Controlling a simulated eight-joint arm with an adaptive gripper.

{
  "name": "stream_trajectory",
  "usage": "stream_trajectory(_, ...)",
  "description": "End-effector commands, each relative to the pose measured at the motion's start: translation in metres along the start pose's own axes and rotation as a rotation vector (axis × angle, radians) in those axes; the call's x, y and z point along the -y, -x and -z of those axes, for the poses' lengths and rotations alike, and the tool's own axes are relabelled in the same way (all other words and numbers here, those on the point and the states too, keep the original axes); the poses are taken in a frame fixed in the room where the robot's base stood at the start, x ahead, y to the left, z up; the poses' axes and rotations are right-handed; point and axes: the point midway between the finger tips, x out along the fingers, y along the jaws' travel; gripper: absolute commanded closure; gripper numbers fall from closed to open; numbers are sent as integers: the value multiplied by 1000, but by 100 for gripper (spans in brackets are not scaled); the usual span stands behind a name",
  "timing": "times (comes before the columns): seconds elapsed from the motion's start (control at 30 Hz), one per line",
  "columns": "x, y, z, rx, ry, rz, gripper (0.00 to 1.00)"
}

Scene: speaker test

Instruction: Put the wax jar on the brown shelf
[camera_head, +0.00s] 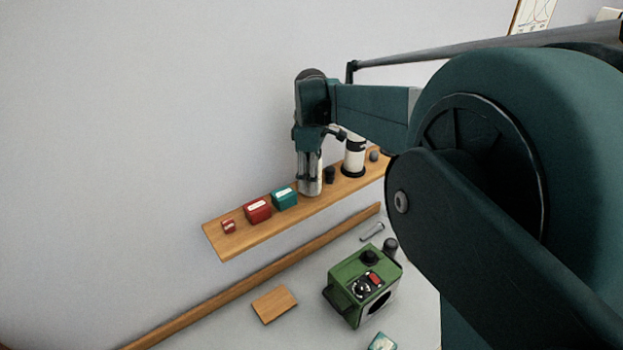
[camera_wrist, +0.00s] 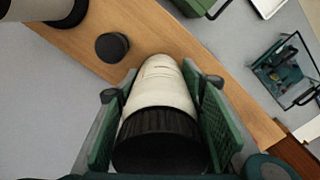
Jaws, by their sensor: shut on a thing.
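My gripper (camera_head: 309,172) is over the brown shelf (camera_head: 240,239) on the wall. In the wrist view my gripper (camera_wrist: 161,84) is shut on a white jar with a black ribbed lid, taken as the wax jar (camera_wrist: 163,92), one green finger pad on each side. In the head view the jar's pale lower part (camera_head: 311,188) shows below the fingers, upright at the shelf's surface. I cannot tell whether its base touches the wood. The shelf also fills much of the wrist view (camera_wrist: 185,45).
A small black round thing (camera_head: 329,175) and a white cylinder with black bands (camera_head: 354,158) stand right of the jar. Teal (camera_head: 285,199) and red (camera_head: 257,211) boxes stand left. Below are a green machine (camera_head: 362,287) and a wooden block (camera_head: 274,304).

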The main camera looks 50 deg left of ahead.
Motion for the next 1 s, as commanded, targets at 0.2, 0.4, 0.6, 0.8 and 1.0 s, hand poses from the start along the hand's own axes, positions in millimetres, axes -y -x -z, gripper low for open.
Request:
stream_trajectory(0.2,0,-1,0,0,0,0,48)
stream_trajectory(0.4,0,0,0,0,0,0,48)
stream_trajectory(0.6,0,3,0,0,0,0,48)
stream_trajectory(0.8,0,18,0,0,0,0,48)
stream_trajectory(1.0,0,46,0,0,0,0,48)
